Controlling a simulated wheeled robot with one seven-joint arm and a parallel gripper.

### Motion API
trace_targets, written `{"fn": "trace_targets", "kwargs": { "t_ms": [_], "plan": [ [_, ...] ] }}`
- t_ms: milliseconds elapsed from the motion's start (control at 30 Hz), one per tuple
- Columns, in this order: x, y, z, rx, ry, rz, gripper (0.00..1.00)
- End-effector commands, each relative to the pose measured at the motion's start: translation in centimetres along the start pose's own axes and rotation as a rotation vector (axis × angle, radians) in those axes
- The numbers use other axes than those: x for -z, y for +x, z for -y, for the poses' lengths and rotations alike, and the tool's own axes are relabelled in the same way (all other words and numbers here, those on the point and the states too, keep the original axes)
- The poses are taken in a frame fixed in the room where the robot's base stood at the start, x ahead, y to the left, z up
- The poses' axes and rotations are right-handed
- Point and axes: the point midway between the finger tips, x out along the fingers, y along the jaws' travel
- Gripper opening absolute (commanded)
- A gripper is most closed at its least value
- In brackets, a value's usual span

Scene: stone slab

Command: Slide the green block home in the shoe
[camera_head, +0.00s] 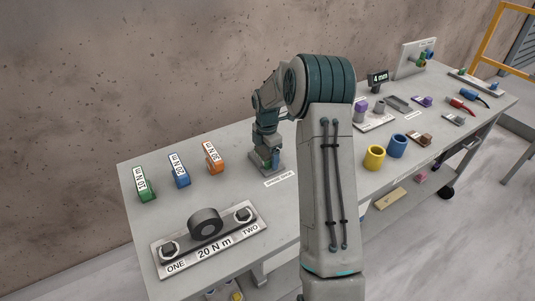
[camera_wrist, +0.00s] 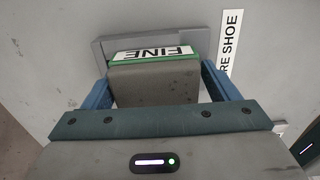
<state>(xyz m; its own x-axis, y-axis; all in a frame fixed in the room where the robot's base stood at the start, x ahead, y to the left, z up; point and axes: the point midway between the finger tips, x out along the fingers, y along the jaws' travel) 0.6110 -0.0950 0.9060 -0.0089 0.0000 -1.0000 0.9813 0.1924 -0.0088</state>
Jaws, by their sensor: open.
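The green block with a white FINE label (camera_wrist: 117,58) shows in the wrist view, with a worn grey face in front of its green edge. The flat grey shoe (camera_wrist: 203,40) lies behind and around it, beside a label partly reading "RE SHOE". How far the block sits in the shoe is hidden. My gripper (camera_wrist: 158,90) is open, with one blue finger on each side of the block; contact cannot be told. In the head view my gripper (camera_head: 267,158) points down over the shoe (camera_head: 263,169), mostly covering the block.
Green (camera_head: 146,188), blue (camera_head: 180,171) and orange (camera_head: 214,158) labelled blocks stand left on the slab. A plate with bolts (camera_head: 180,257) lies at the front. Yellow (camera_head: 375,157) and blue (camera_head: 397,146) cups stand right of my arm. A wall runs behind.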

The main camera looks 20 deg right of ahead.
Motion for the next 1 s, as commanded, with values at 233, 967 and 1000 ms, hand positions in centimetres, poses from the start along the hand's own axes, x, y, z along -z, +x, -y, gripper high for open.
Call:
{"fn": "trace_targets", "kwargs": {
  "t_ms": [233, 967, 1000],
  "plan": [
    [0.1, -0.7, -0.8, -0.026, -0.002, 0.004, 0.98],
    [-0.1, -13.3, 0.3, -0.007, 0.002, 0.001, 0.98],
    [-0.1, -13.6, 0.3, -0.006, 0.002, 0.000, 0.98]
  ]
}}
